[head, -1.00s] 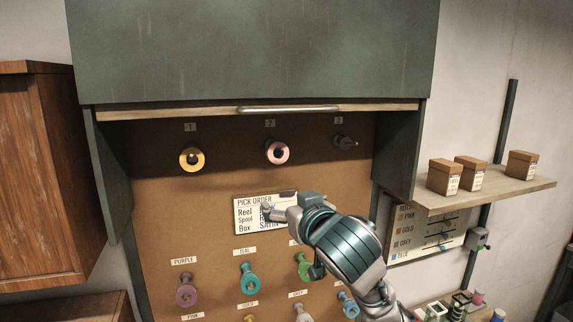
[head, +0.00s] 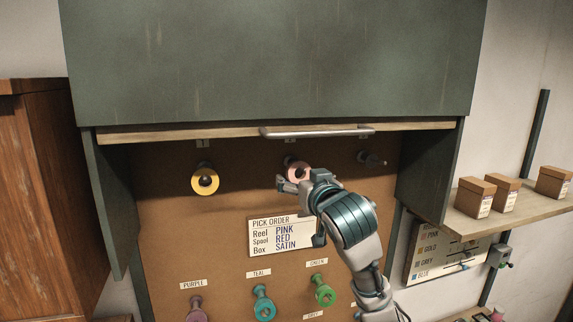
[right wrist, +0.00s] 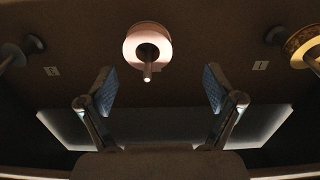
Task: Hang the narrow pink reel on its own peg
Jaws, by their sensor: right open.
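The pink reel (head: 299,170) hangs on the middle peg of the upper row on the brown board, under the label 2. My right gripper (head: 283,183) is just below and in front of it and partly covers it. In the right wrist view the pink reel (right wrist: 148,46) shows with its peg through the hole. There my right gripper (right wrist: 159,85) is open and empty, and the reel lies ahead, outside the fingers. A yellow reel (head: 205,181) hangs on the left upper peg. The right upper peg (head: 371,159) is bare. My left gripper is not in view.
A pick order card (head: 282,236) reads pink reel, red spool, satin box. Coloured spools, such as a teal one (head: 263,303), hang lower on the board. A raised green cabinet door with a handle (head: 316,132) overhangs the pegs. Boxes (head: 475,196) stand on a right shelf.

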